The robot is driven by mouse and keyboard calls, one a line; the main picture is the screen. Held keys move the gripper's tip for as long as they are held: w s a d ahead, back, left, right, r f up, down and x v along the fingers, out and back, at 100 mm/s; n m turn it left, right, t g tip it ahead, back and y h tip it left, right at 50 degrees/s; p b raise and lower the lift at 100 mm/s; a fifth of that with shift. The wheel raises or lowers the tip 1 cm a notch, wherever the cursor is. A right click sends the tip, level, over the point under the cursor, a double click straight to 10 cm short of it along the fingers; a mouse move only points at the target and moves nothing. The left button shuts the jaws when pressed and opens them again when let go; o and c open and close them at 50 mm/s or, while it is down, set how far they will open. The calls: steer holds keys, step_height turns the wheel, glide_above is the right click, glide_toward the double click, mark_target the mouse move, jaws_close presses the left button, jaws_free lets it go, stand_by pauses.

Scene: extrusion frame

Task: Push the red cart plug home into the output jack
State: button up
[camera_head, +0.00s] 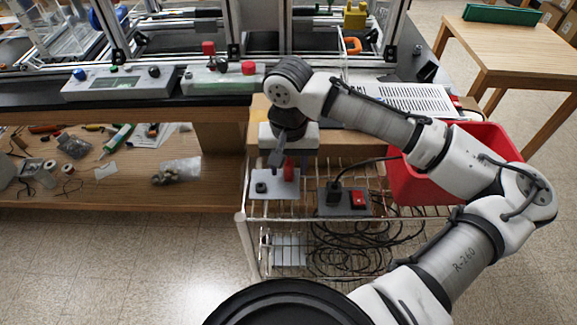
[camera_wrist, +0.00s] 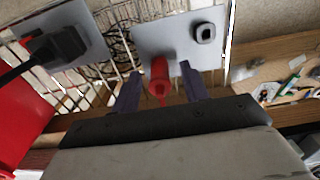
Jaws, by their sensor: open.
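The red cart plug (camera_head: 289,173) stands on the light grey jack plate (camera_head: 275,193) on the wire cart. It also shows in the wrist view (camera_wrist: 159,80), pointing back towards my gripper. How deep it sits in its jack cannot be seen. A black socket (camera_wrist: 206,33) is beside it on the plate (camera_wrist: 160,35); the red plug is apart from it. My gripper (camera_wrist: 159,70) is open, with one dark finger on each side of the red plug and a visible gap to each. In the head view my gripper (camera_head: 280,158) is above the plate and partly hides the plug.
A grey box (camera_head: 328,211) with a black plug (camera_head: 334,193) and a red switch (camera_head: 358,199) is right of the plate. A red bin (camera_head: 430,185) stands further right. Cables (camera_head: 350,250) fill the lower shelf. A workbench (camera_head: 100,108) is at left.

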mark_target(289, 162)
stand_by(0.6)
jaws_close()
steer(key=shift+r+p, duration=0.1)
steer(key=shift+p, duration=0.2)
steer(key=shift+r+p, duration=2.7)
steer(key=shift+r, duration=0.25)
